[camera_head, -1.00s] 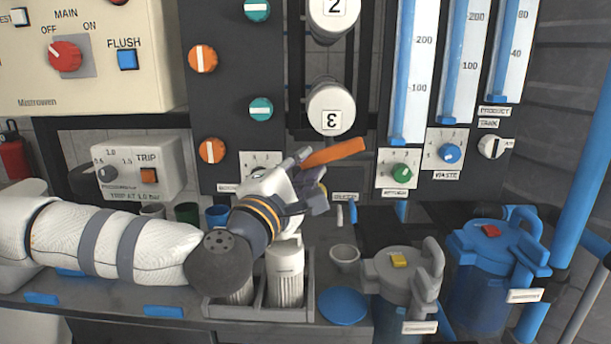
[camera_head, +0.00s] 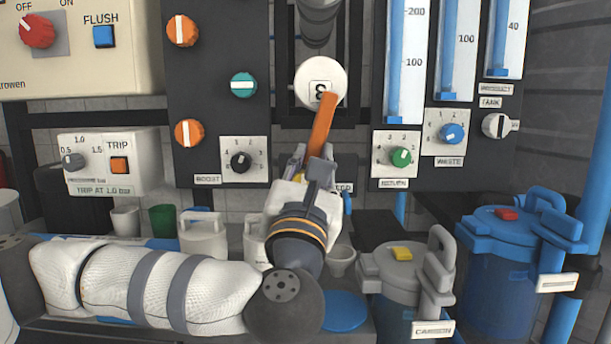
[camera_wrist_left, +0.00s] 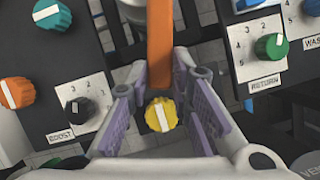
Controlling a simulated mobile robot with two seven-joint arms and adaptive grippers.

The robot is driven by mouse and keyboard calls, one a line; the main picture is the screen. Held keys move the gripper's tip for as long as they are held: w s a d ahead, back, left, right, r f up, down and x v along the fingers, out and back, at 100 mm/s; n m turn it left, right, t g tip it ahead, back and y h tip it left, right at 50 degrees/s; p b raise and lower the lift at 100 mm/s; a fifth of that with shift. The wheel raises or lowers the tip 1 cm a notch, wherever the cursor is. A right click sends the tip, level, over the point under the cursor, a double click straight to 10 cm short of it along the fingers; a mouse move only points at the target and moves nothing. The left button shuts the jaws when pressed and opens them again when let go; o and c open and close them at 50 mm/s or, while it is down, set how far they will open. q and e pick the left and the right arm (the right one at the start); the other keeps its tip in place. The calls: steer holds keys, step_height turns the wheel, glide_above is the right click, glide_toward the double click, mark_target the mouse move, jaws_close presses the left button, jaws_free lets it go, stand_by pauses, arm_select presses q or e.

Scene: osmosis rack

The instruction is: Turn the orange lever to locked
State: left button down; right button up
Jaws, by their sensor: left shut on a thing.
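The orange lever (camera_head: 322,125) stands nearly upright in the head view, its top tilted slightly right, in front of a round white numbered cap (camera_head: 318,78). In the left wrist view the orange lever (camera_wrist_left: 160,45) runs down from the top edge to between the purple-padded fingers. My left gripper (camera_head: 315,160), also in the left wrist view (camera_wrist_left: 160,82), is shut on the lever's lower end. The lever's pivot and any locked marking cannot be made out. My right gripper is not in view.
A yellow knob (camera_wrist_left: 161,115) sits behind the fingers. The boost knob (camera_head: 240,161) and green return knob (camera_head: 401,156) flank the gripper on dark panels. A grey canister (camera_head: 392,270) and a blue canister (camera_head: 497,265) stand at lower right; white cups are behind my left arm.

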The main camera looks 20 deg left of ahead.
arm_select(q)
steer(key=n+y+b, duration=0.1)
steer(key=n, duration=0.1)
steer(key=d+n+y+b, duration=0.1)
steer(key=n, duration=0.1)
steer(key=shift+w+d+n+y, duration=0.1)
steer(key=shift+w+n+y, duration=0.1)
steer(key=shift+n+y, duration=0.15)
steer(key=shift+n+g, duration=0.25)
steer(key=shift+g, duration=0.05)
steer(key=c, duration=1.4)
jaws_free()
steer(key=shift+c, duration=0.2)
